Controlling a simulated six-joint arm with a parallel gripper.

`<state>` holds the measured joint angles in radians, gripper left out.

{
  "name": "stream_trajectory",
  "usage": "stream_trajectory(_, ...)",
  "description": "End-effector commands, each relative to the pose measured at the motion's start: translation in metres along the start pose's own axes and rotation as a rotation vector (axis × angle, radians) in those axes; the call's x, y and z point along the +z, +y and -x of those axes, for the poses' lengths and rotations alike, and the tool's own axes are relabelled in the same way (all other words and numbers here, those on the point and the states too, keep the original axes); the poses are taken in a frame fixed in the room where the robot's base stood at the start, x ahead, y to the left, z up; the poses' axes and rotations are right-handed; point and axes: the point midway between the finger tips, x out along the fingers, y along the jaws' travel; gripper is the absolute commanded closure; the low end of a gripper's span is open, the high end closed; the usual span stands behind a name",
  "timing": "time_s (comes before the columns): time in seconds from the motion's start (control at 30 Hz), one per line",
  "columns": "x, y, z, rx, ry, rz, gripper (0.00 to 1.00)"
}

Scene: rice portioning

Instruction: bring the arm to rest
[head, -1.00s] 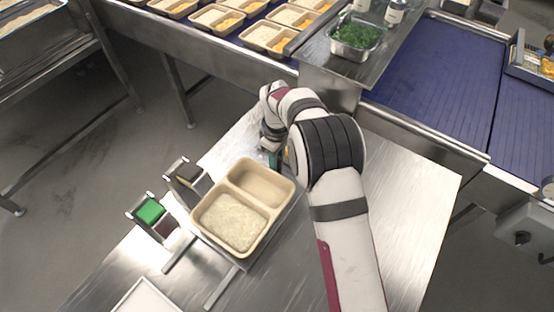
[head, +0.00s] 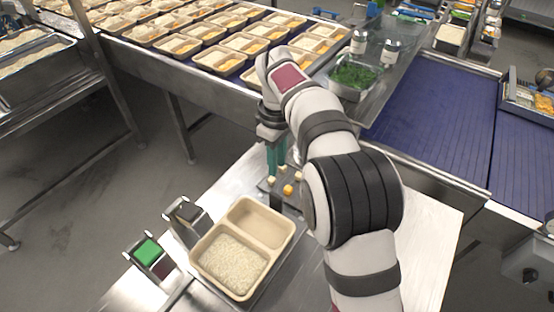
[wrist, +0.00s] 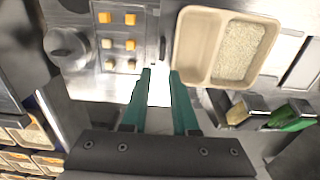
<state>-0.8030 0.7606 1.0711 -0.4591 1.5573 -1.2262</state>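My gripper (head: 276,157) hangs above the steel table, behind and to the right of the tray in the head view. In the wrist view its two green fingers (wrist: 160,76) are apart with nothing between them. The beige two-compartment tray (head: 262,222) stands on the table. Its near, larger compartment holds white rice (head: 234,262); its far compartment is empty. The tray also shows in the wrist view (wrist: 209,50), beyond the fingertips. My arm reaches up from the bottom of the head view and hides part of the table.
A dark plate with several small yellow and pale cubes (wrist: 130,18) lies beside the tray. Two small stands, one with a green block (head: 148,250), are left of the tray. A conveyor (head: 432,120) and rows of filled trays (head: 243,42) are behind. A tub of greens (head: 354,77) stands near the arm.

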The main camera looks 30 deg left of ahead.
Motion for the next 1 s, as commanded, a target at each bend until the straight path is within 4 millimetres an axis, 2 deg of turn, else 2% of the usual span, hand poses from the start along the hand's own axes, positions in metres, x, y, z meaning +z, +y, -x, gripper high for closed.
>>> stream_trajectory(0.3, 0.0, 0.0, -0.001, 0.0, 0.0, 0.0, 0.72)
stream_trajectory(0.37, 0.006, 0.001, 0.003, -0.001, 0.001, -0.023, 0.72)
stream_trajectory(0.43, 0.032, 0.005, 0.018, -0.006, 0.007, -0.132, 0.72)
stream_trajectory(0.47, 0.052, 0.005, 0.028, -0.01, 0.011, -0.213, 0.72)
stream_trajectory(0.53, 0.113, -0.002, 0.053, -0.028, 0.023, -0.475, 0.72)
stream_trajectory(0.57, 0.143, -0.011, 0.063, -0.038, 0.03, -0.61, 0.72)
stream_trajectory(0.6, 0.183, -0.028, 0.073, -0.051, 0.037, -0.795, 0.72)
stream_trajectory(0.67, 0.235, -0.062, 0.08, -0.073, 0.049, -1.076, 0.72)
stream_trajectory(0.7, 0.263, -0.09, 0.079, -0.09, 0.055, -1.257, 0.72)
stream_trajectory(0.73, 0.281, -0.111, 0.076, -0.101, 0.06, -1.388, 0.72)
stream_trajectory(0.8, 0.308, -0.155, 0.065, -0.128, 0.069, -1.65, 0.72)
stream_trajectory(0.9, 0.325, -0.2, 0.045, -0.158, 0.076, -1.91, 0.72)
stream_trajectory(1.0, 0.33, -0.221, 0.033, -0.172, 0.076, -2.031, 0.72)
